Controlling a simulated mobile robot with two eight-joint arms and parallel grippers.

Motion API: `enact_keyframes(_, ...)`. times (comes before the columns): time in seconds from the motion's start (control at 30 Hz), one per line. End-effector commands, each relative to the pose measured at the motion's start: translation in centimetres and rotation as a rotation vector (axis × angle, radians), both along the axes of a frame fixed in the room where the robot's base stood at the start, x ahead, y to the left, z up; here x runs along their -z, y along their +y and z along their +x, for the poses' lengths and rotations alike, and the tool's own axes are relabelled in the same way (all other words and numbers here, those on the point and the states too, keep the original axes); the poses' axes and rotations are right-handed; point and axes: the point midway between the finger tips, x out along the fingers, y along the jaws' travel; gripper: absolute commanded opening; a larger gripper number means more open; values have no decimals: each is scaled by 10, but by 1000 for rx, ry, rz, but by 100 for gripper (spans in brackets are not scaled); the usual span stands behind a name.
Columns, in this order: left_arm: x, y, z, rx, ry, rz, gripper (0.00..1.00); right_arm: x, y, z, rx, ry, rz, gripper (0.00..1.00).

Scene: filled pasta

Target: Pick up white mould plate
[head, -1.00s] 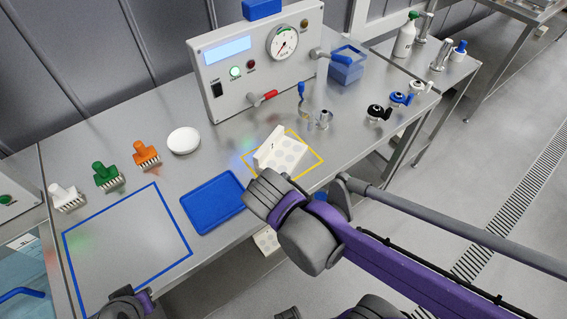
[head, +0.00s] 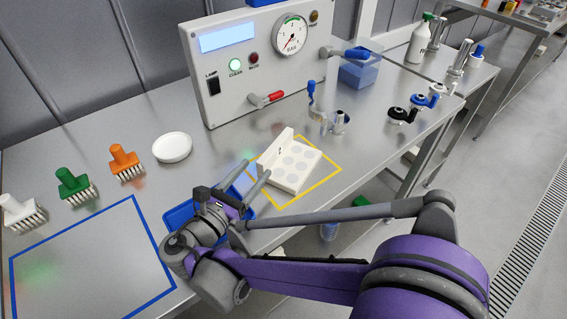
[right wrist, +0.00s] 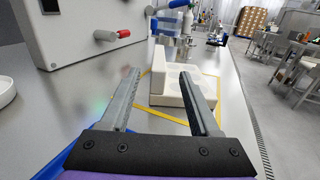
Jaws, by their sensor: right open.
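The white mould plate (head: 292,166) lies inside the yellow outlined square on the steel bench, with round hollows in its top and a raised white wall along its left side. My right gripper (head: 250,172) is open and empty, just left of the plate and over the blue tray. In the right wrist view the plate (right wrist: 178,90) shows ahead, partly behind the right finger of my right gripper (right wrist: 160,82). The fingers do not appear to grip it. My left gripper is not in view in the head view.
A control panel (head: 225,85) with a gauge stands behind the plate. My right arm partly hides the blue tray (head: 178,214). A white round dish (head: 172,148) and orange (head: 125,160), green and white brushes stand left. Small metal fittings (head: 338,122) stand behind the plate.

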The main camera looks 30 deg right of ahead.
Motion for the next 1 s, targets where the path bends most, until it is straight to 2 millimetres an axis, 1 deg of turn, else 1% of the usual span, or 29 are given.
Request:
enact_keyframes(0.03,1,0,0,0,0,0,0,0,-10,3,4,0,0,62)
enact_keyframes(0.13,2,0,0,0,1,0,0,0,-24,11,5,0,1,62)
enact_keyframes(0.23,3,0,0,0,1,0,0,-1,-34,16,3,-1,3,62)
enact_keyframes(0.37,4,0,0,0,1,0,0,0,-40,20,0,0,4,62)
enact_keyframes(0.6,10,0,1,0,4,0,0,0,-71,37,4,0,4,62)
enact_keyframes(0.7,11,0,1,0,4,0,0,0,-80,42,2,-1,4,62)
enact_keyframes(0.97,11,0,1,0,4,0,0,-1,-82,44,-2,-2,5,62)
enact_keyframes(1.0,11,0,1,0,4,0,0,-1,-82,44,-2,-2,5,59)
